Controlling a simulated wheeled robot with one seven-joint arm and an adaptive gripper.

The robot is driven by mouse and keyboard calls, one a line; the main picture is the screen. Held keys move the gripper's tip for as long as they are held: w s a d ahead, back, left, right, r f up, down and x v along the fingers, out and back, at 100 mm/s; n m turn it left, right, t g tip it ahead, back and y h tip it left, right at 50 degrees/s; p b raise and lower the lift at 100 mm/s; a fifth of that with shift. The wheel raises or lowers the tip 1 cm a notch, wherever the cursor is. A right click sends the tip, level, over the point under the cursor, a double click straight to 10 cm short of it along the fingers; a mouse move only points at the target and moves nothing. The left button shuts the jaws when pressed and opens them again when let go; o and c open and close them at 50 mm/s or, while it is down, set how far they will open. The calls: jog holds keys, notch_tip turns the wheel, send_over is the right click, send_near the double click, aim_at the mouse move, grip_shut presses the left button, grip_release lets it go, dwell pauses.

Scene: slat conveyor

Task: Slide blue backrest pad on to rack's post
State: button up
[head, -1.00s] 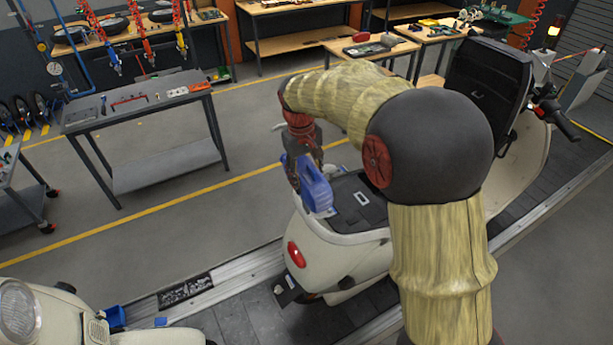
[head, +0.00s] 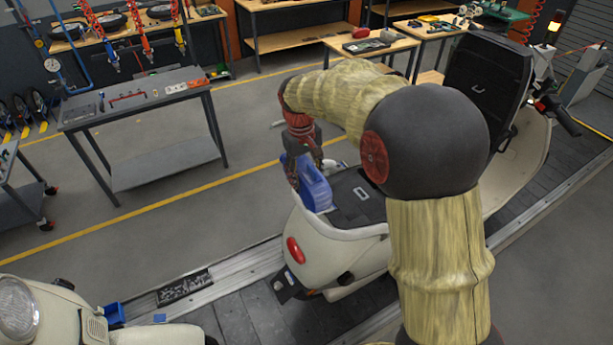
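The blue backrest pad (head: 313,187) is at the rear of the cream scooter (head: 325,246), beside the left end of its dark seat area. My gripper (head: 303,172) is at the pad's upper left side and appears shut on it. The fingertips are partly hidden by the pad, and the pad stands roughly upright. The rack's post is not visible; the pad and my arm cover that area. I cannot tell whether the pad touches the scooter or a post.
The scooter stands on the slat conveyor (head: 236,318). Another cream scooter (head: 55,318) is at the lower left, with a small blue bin (head: 114,314) by it. A grey workbench (head: 140,100) stands at the left. The floor between bench and conveyor is clear.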

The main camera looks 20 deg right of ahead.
jog(key=o, duration=0.4)
jog(key=shift+f, duration=0.1)
jog(key=r, duration=0.8)
jog(key=a+r, duration=0.1)
jog(key=r, duration=0.3)
jog(key=shift+s, duration=0.1)
jog(key=s+f+t+b, duration=0.1)
jog(key=s+f+b, duration=0.7)
jog(key=s, duration=0.2)
jog(key=s+f+m+t+b, duration=0.1)
jog(key=s+f+t+b, duration=0.1)
jog(key=s+f+b, duration=0.7)
jog(key=s+f+m+t+y+b, duration=0.1)
jog(key=s+f+t+b, duration=0.1)
jog(key=s+f+b, duration=0.6)
jog(key=shift+s+d+f, duration=0.1)
jog(key=shift+s+f, duration=0.15)
jog(key=shift+s, duration=0.5)
jog(key=shift+s+f, duration=0.25)
jog(key=shift+s, duration=0.45)
